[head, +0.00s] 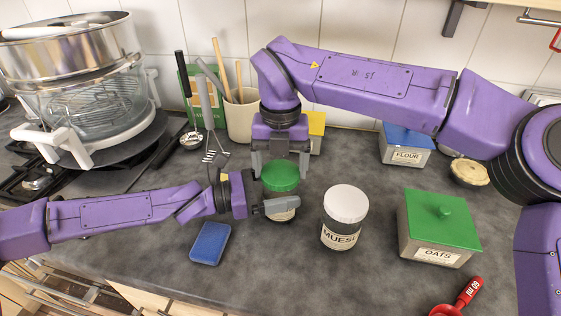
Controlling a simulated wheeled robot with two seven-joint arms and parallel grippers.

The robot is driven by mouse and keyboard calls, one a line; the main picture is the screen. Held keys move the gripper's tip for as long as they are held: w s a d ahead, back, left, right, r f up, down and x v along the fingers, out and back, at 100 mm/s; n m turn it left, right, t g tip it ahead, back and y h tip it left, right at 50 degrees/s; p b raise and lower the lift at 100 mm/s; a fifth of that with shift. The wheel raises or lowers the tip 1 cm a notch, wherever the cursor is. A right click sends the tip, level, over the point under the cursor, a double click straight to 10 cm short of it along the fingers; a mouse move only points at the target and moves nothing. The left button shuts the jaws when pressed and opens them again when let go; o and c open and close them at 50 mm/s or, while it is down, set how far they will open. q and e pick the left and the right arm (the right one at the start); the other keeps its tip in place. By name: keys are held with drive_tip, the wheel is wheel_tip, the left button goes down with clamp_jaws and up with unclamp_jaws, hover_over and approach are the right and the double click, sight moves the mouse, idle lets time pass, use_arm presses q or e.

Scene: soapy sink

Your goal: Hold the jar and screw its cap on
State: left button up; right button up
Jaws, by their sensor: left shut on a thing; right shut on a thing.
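The jar (280,215) stands on the dark counter near the middle of the head view, mostly hidden behind my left gripper. My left gripper (268,208) comes in from the left and is shut on the jar's side. A green cap (281,177) is above the jar, and my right gripper (281,170) points down from above and is shut on it. The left gripper's fingers hide part of the gap between cap and jar, so I cannot tell whether they touch.
A muesli jar (343,217) with a white lid stands close to the right. Beyond it is an oats box (439,228) with a green lid. A blue sponge (210,243) lies at front left. A flour box (405,146), a utensil pot (241,118) and a steamer (85,90) stand behind.

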drive_tip(key=m, duration=2)
drive_tip(key=shift+s+d, duration=0.1)
drive_tip(key=m, duration=0.9)
drive_tip(key=o, duration=0.9)
drive_tip(key=shift+c, duration=0.2)
